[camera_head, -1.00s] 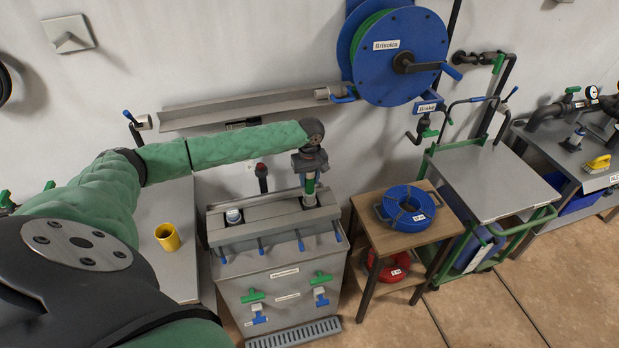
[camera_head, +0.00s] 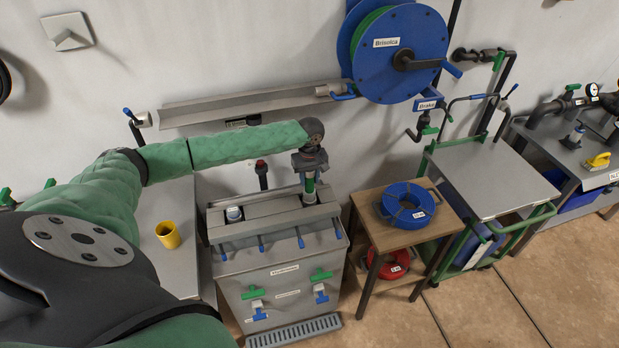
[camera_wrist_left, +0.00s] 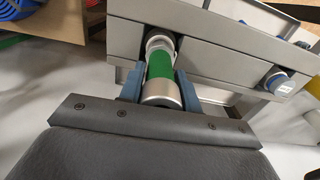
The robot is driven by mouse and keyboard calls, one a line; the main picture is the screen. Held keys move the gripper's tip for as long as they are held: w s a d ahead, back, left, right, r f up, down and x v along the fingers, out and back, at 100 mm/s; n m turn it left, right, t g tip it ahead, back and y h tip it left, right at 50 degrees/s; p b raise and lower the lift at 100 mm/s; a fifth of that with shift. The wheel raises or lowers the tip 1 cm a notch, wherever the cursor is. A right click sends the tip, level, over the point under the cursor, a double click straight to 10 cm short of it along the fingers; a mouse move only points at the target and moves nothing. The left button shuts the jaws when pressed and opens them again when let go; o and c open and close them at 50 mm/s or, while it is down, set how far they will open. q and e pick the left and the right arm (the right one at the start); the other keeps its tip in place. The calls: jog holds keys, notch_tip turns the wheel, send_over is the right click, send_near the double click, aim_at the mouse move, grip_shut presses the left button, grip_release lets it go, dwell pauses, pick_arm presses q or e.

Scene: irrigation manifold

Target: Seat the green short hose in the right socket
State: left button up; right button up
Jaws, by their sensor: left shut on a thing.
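The green short hose (camera_head: 310,186) stands roughly upright at the right socket (camera_head: 309,199) of the grey manifold (camera_head: 283,263). My left gripper (camera_head: 310,178) is above the socket and shut on the hose. In the left wrist view the hose (camera_wrist_left: 159,66) has a green band and metallic ends, with a blue finger on each side of it. Its far end meets the opening in the manifold's top; how deep it sits is hidden. A white and blue fitting (camera_head: 234,214) is in the left socket. My right gripper is not in view.
A wooden stand (camera_head: 399,233) with a blue hose coil (camera_head: 407,205) is right of the manifold. A yellow cup (camera_head: 168,235) stands on the table to the left. A blue reel (camera_head: 397,55) and a grey trough (camera_head: 250,107) are on the wall behind.

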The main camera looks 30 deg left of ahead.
pick_arm(q)
jog(key=shift+f, duration=0.65)
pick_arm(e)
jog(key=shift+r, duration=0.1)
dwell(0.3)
